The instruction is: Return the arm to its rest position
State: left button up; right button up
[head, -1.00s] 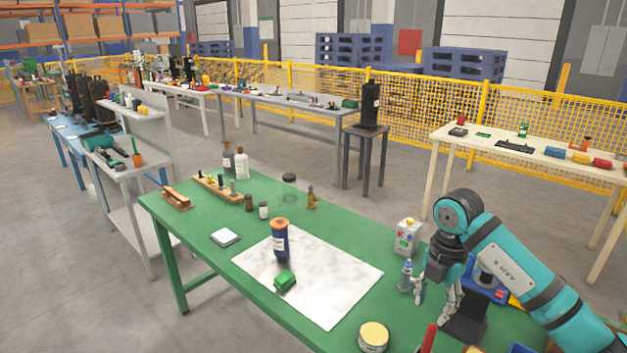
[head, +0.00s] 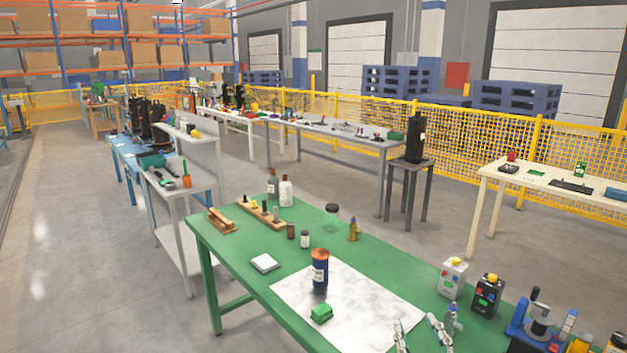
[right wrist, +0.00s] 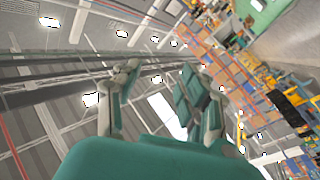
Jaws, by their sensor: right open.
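My right gripper (head: 419,332) shows at the bottom edge of the head view, with two slim grey fingers pointing up and spread apart. It is open and nothing is between the fingers. In the right wrist view the same gripper (right wrist: 160,85) has its fingers apart against the ceiling lights and beams. The rest of my right arm is below the head picture. My left gripper is in neither view.
A grey bottle (head: 452,320) stands close to my fingers in the picture. Open floor (head: 80,260) lies left.

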jog(key=s+d+f+m+g+h, duration=0.4)
jog(key=s+f+g, duration=0.55)
jog(key=f, duration=0.55)
jog(key=s+a+f+g+y, duration=0.1)
jog(key=s+f+g, duration=0.25)
jog(key=s, duration=0.55)
jog(key=s+a+f+g+y, duration=0.1)
jog(key=s+f+g, duration=0.2)
jog(key=s+f, duration=0.35)
notch_tip(320, 180, down, 24)
jog(key=s+g, duration=0.1)
jog(key=s, duration=0.2)
jog(key=s+d+f+n+g, duration=0.1)
jog(key=s+d+f, duration=0.2)
jog(key=s+f, duration=1.2)
jog(key=shift+s+f, duration=0.2)
jog(key=shift+f, duration=0.35)
